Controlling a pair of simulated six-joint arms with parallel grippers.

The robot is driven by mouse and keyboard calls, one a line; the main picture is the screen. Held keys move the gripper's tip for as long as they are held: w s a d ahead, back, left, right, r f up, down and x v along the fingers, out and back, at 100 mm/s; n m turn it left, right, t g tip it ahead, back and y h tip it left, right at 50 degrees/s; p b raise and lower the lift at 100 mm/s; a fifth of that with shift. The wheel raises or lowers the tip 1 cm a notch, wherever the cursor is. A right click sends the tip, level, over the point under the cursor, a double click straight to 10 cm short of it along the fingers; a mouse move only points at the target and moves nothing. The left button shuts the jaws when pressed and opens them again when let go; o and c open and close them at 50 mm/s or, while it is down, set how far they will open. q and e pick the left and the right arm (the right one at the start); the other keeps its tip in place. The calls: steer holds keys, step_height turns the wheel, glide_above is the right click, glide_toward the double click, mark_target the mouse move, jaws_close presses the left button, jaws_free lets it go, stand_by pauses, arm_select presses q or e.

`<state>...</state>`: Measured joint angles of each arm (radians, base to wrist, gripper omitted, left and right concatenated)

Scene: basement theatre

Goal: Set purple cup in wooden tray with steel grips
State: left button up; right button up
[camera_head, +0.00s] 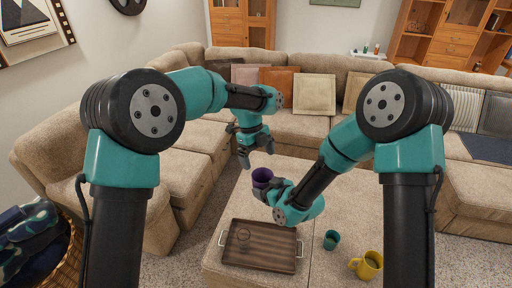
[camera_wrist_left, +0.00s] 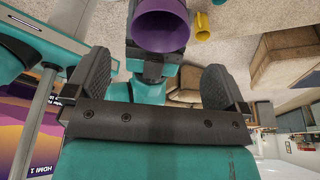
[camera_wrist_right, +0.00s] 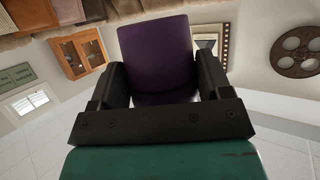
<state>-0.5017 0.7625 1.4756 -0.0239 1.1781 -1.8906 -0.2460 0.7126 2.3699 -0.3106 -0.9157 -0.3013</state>
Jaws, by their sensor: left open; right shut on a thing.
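The purple cup (camera_head: 262,177) is held in my right gripper (camera_head: 274,190), above the ottoman and beyond the tray. In the right wrist view the purple cup (camera_wrist_right: 155,55) sits between the two dark fingers. The wooden tray (camera_head: 262,262) with steel grips lies on the ottoman, nearer than the cup, and looks empty. My left gripper (camera_head: 244,157) is open and empty, up and to the left of the cup. In the left wrist view the fingers (camera_wrist_left: 165,85) are wide apart, and the cup (camera_wrist_left: 160,25) shows beyond them, its open mouth facing that camera.
A teal cup (camera_head: 332,239) and a yellow mug (camera_head: 368,265) stand on the ottoman (camera_head: 335,205) right of the tray. A beige sofa (camera_head: 190,180) wraps around behind. A wicker basket (camera_head: 72,260) with cloth is at lower left.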

mark_target(262, 176)
arm_select(q)
steer(key=x, duration=0.8)
steer(key=c, duration=0.8)
steer(key=shift+c, duration=0.3)
arm_select(e)
steer(key=o, duration=1)
steer(key=shift+s, duration=0.1)
steer(key=v, duration=0.7)
steer(key=shift+d+r, duration=0.15)
